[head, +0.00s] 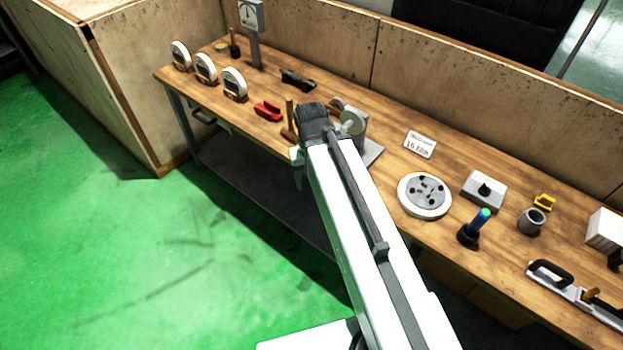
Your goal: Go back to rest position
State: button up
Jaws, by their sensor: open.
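My gripper (298,170) is at the far end of my white arm, just off the front edge of the wooden workbench (393,160). Only part of the gripper shows below the dark end joint, and it points down. It looks open, and I see nothing between its fingers. My arm reaches from the bottom of the head view up to the middle and hides part of the bench's front edge.
Near the gripper stand a wooden-handled tool (290,120), a red part (267,111) and a grey device with a pale wheel (355,125). A round plate (424,195) and a blue-green-topped holder (475,228) are right of my arm. Green floor (130,250) at left is clear.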

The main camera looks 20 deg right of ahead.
notch_tip(320, 180, down, 11)
jog(key=b, duration=1)
jog(key=shift+r+b, duration=0.15)
jog(key=shift+b, duration=0.25)
jog(key=shift+d, duration=0.1)
